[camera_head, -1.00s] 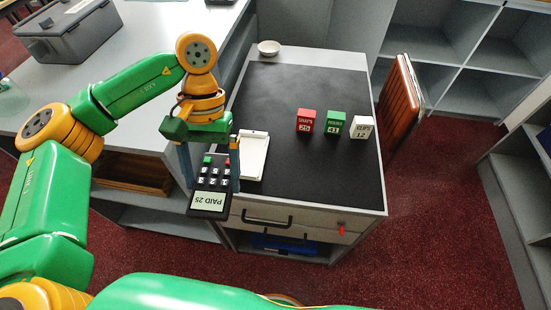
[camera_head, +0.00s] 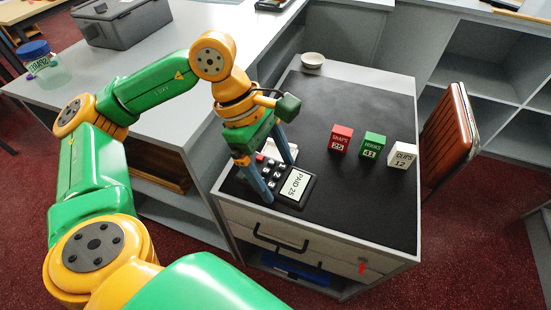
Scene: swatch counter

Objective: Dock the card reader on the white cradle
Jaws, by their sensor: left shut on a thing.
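The card reader (camera_head: 296,188) is dark, with several pale keys and a screen reading "PAID 25". My left gripper (camera_head: 280,181) is shut on it, one blue finger on each side, over the front left part of the black counter top. The white cradle (camera_head: 275,149) shows only in part, behind the fingers and the reader's far end. The reader seems to overlap it in the picture; I cannot tell whether they touch. My right gripper is not in view.
Red (camera_head: 341,139), green (camera_head: 372,145) and white (camera_head: 402,154) labelled blocks stand right of the reader. A small white bowl (camera_head: 312,60) sits at the back edge. The black mat (camera_head: 365,205) is clear at front right. A brown slatted panel (camera_head: 450,130) stands beside the counter.

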